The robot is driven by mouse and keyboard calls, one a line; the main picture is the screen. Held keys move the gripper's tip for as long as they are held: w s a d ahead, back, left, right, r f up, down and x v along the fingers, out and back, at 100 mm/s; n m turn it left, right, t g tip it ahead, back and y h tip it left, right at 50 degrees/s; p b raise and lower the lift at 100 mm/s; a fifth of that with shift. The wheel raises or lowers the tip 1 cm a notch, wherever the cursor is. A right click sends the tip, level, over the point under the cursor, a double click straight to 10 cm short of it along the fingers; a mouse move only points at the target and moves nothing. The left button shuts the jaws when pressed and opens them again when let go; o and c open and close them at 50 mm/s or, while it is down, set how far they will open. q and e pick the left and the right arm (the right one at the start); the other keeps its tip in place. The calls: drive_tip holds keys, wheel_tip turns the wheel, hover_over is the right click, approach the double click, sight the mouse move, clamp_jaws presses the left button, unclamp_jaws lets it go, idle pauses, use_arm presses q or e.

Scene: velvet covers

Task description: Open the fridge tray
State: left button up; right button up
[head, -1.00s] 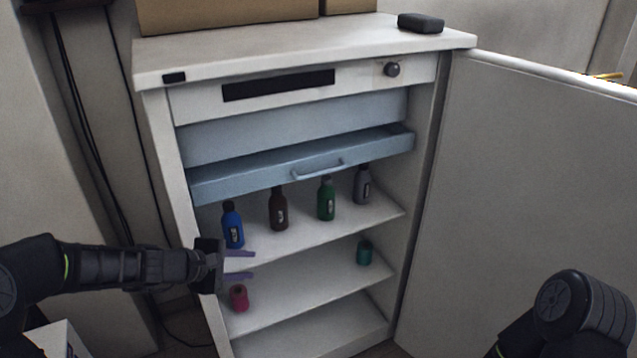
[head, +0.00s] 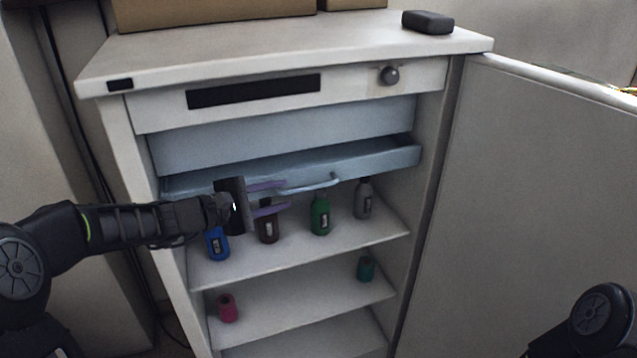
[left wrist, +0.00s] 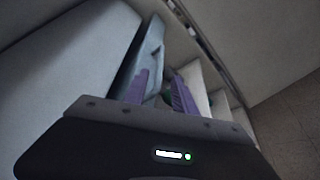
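The fridge (head: 290,52) stands open. Its light blue tray (head: 375,158) is near the top of the inside, with a bar handle (head: 322,186) on its front. In the left wrist view the tray (left wrist: 150,50) shows beyond the fingers. My left gripper (head: 284,197) is open, with purple fingers apart, one above the other, in front of the tray's lower left front. Its fingertips are close to the handle's left end; I cannot tell whether they touch it. The fingers also show in the left wrist view (left wrist: 158,92). My right gripper is out of view.
Several bottles, including a blue one (head: 217,245) and a green one (head: 320,217), stand on the shelf below the tray. The open fridge door (head: 530,210) bounds the right side. A dark box (head: 427,21) lies on top.

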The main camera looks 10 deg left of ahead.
sight(297, 191)
use_arm(q)
drive_tip(key=shift+p+x, duration=0.8)
drive_tip(key=shift+x, duration=2.9)
clamp_jaws()
drive_tip(key=shift+f, duration=0.1)
